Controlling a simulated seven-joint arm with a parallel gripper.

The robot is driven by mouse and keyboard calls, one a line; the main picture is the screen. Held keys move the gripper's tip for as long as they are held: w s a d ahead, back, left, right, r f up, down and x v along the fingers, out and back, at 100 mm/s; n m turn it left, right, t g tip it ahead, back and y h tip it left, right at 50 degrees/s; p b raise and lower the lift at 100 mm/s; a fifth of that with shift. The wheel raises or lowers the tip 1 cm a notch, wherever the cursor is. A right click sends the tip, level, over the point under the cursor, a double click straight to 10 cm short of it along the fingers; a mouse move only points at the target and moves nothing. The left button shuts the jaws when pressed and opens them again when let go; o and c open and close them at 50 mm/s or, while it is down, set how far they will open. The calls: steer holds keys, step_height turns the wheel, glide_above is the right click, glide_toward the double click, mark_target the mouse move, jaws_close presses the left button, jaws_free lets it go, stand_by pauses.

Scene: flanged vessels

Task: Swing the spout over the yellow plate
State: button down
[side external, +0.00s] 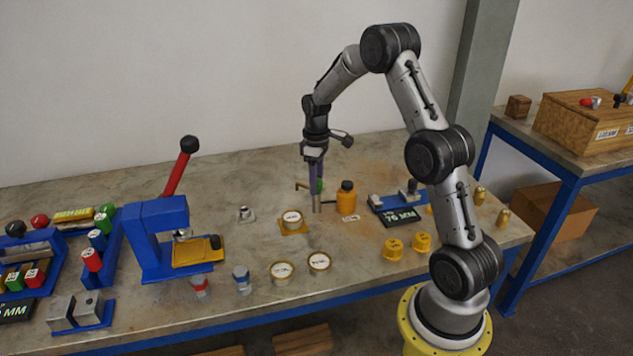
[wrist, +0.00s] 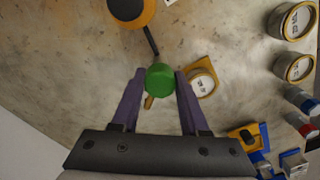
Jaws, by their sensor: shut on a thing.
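The green knob (wrist: 160,77) sits between the purple fingers of my gripper (wrist: 159,80), which is shut on it. In the side view my gripper (side external: 316,176) reaches down to the knob, mostly hidden behind a finger, above a grey post (side external: 317,202). The brass spout (side external: 301,185) sticks out to the left in the side view; its end (wrist: 149,103) shows below the knob in the wrist view. The yellow plate (side external: 283,231) lies front left of the post with a round tin (side external: 292,219) on it. The spout points away from the plate (wrist: 212,63), not over it.
An orange vessel (side external: 346,196) stands right of the post, joined by a dark pipe. Tins (side external: 282,272) and yellow caps (side external: 393,250) stand in front. A blue press (side external: 158,238) stands left.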

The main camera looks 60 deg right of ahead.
steer(key=n, duration=0.4)
steer(key=shift+r, duration=0.1)
steer(key=n, duration=0.7)
steer(key=shift+n, duration=2.1)
steer(key=shift+w, duration=0.1)
steer(key=shift+c, duration=2.1)
jaws_free()
step_height(320, 180, up, 14)
